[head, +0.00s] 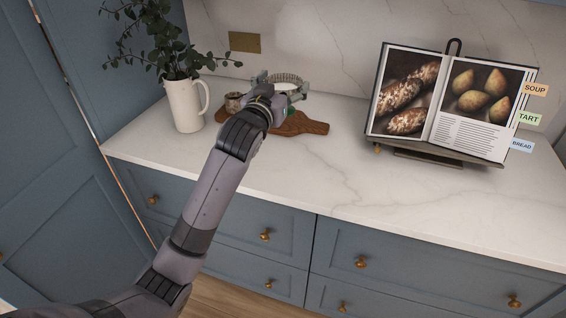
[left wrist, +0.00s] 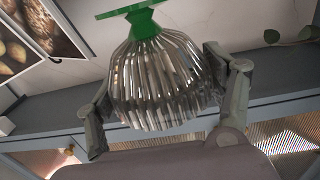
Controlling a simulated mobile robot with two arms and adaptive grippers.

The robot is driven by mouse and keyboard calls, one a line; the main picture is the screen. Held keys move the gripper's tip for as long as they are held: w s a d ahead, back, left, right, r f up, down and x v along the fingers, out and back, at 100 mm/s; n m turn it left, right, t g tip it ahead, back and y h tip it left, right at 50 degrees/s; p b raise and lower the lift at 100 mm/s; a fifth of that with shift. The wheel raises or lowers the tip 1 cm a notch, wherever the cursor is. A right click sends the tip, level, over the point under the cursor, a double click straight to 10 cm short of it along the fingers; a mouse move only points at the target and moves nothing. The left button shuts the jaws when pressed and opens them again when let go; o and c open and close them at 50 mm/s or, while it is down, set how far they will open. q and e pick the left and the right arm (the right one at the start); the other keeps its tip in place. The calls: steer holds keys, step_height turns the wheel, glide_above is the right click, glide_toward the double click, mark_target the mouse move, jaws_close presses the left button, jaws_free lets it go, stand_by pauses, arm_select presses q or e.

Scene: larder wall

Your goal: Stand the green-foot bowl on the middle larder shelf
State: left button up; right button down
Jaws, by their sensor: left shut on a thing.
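The green-foot bowl (left wrist: 160,85) is ribbed and shiny, with a green stem and flat green foot. In the left wrist view it fills the middle, its foot toward the top of the picture. My left gripper (left wrist: 158,72) is shut on it, one finger on each side of the ribbed body. In the head view the bowl (head: 289,78) shows partly behind my left gripper (head: 273,90), rim up and foot down, over the wooden board's area. I cannot tell whether the foot touches anything. No larder shelf is clearly in view. My right gripper is not in view.
A wooden board (head: 302,125) and a small brown pot (head: 234,102) are near the gripper. A white jug with leafy stems (head: 185,105) stands left. An open cookbook (head: 450,100) on a stand is right. The front middle of the counter (head: 330,165) is clear.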

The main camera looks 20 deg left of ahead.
arm_select(q)
step_height(320, 180, down, 19)
steer(key=shift+r+p, duration=0.1)
steer(key=shift+p, duration=0.3)
steer(key=shift+f, duration=0.25)
steer(key=o, duration=1.5)
steer(key=shift+o, duration=0.2)
